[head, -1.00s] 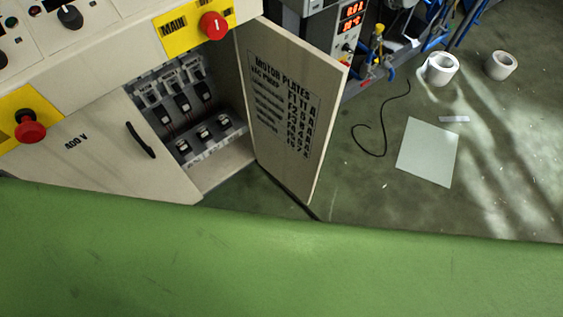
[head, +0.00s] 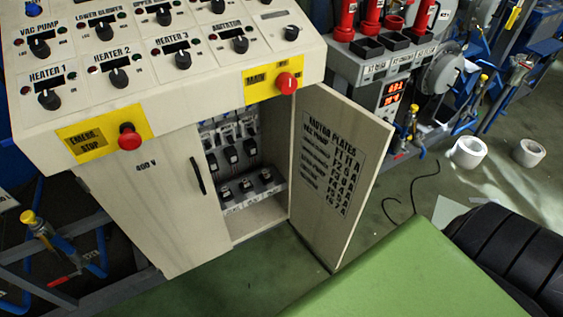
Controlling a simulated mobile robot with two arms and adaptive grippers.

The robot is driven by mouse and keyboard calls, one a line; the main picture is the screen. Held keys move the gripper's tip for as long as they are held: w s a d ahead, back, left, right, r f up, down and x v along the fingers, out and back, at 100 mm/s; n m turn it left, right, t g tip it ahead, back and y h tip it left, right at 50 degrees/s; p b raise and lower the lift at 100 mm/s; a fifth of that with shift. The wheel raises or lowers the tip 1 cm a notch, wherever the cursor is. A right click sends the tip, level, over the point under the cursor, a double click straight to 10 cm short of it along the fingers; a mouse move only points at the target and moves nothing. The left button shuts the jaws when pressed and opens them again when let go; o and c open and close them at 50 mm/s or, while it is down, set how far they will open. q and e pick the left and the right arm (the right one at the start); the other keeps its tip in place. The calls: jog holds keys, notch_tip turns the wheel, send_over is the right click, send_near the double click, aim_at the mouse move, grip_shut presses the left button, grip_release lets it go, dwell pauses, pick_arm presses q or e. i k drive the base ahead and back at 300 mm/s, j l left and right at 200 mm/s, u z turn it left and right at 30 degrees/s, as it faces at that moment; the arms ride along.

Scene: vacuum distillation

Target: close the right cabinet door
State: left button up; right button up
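The right cabinet door (head: 336,178) stands wide open at the right of the control cabinet, swung outward toward the right front. Its inner face shows a printed "MOTOR PLATES" list. The cabinet opening (head: 262,215) shows rows of dark switchgear inside. The left cabinet door (head: 158,205), marked "400 V", is shut and has a black handle (head: 198,176). Neither of my grippers is in view, and nothing touches the open door.
A sloping control panel (head: 150,50) with knobs tops the cabinet. A red emergency stop button (head: 129,137) and a red main switch (head: 287,83) stick out. Equipment with a red display (head: 394,93) stands behind the door. White rolls (head: 467,152) lie on the floor at right.

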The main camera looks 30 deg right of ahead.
aim_at(340, 147)
jog(key=l+u, duration=0.2)
jog(key=l, duration=0.35)
jog(key=l+u, duration=0.25)
jog(key=l, duration=0.3)
jog(key=l+u, duration=0.2)
jog(key=l, duration=0.3)
jog(key=k+l+u, duration=0.25)
jog(key=l, duration=0.3)
jog(key=k+l, duration=0.1)
jog(key=l, duration=0.4)
jog(key=k+l, duration=0.1)
jog(key=l, duration=0.45)
jog(key=k+l, duration=0.1)
jog(key=l, duration=0.4)
